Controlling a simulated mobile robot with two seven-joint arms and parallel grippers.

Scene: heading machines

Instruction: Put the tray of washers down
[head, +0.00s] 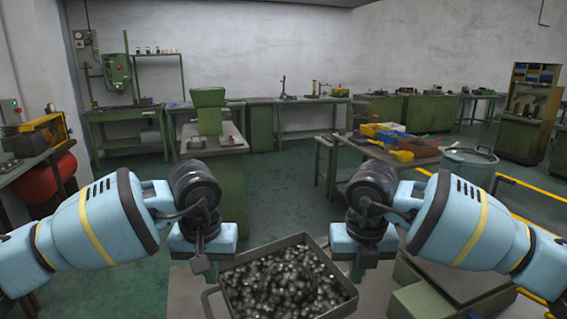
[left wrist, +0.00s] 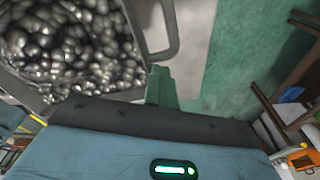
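The tray of washers (head: 303,238) is a grey metal tray full of shiny dark washers (head: 280,280), low in the middle of the head view. It lies over a pale surface (head: 182,292); I cannot tell whether it rests on it. A loop handle (head: 207,300) shows on its left side, and also in the left wrist view (left wrist: 172,35). My left gripper (head: 199,264) is above and beside that handle. In the left wrist view its finger (left wrist: 160,86) is close to the loop; contact is unclear. My right gripper (head: 357,268) is at the tray's right side, its fingertips hardly visible.
A green machine on a bench (head: 209,110) stands ahead to the left. A table with coloured bins (head: 385,133) and a round blue-grey drum (head: 468,165) stand to the right. Green floor (head: 285,195) lies open between them. A bench with a red tank (head: 48,178) is at the left.

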